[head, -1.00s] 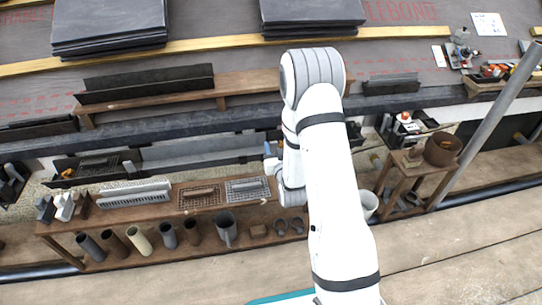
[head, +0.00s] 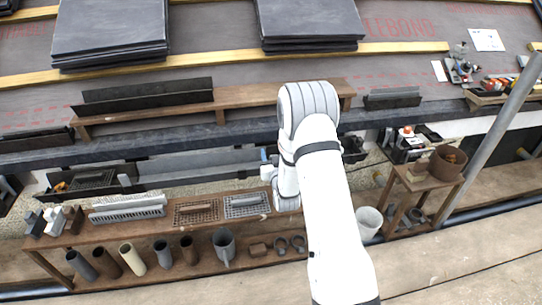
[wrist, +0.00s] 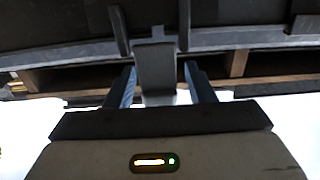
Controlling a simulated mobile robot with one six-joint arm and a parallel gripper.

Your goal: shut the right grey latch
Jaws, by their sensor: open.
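In the wrist view a grey flap (wrist: 155,68), which looks like a grey latch, hangs between two dark upright brackets below a long grey gutter edge. I cannot tell from this view whether it is the right one. My gripper (wrist: 159,80) is open, with one bluish finger on each side of the flap's lower part. A gap shows between the flap and each finger, so it is not gripped. In the head view my white arm covers my gripper and the flap.
A brown bench (head: 95,240) with grates, pipe pieces and a grey jug (head: 224,245) stands left of my arm. A white bucket (head: 369,222) and a brown stand (head: 417,180) are to the right. A grey pole (head: 490,150) slants up at the far right.

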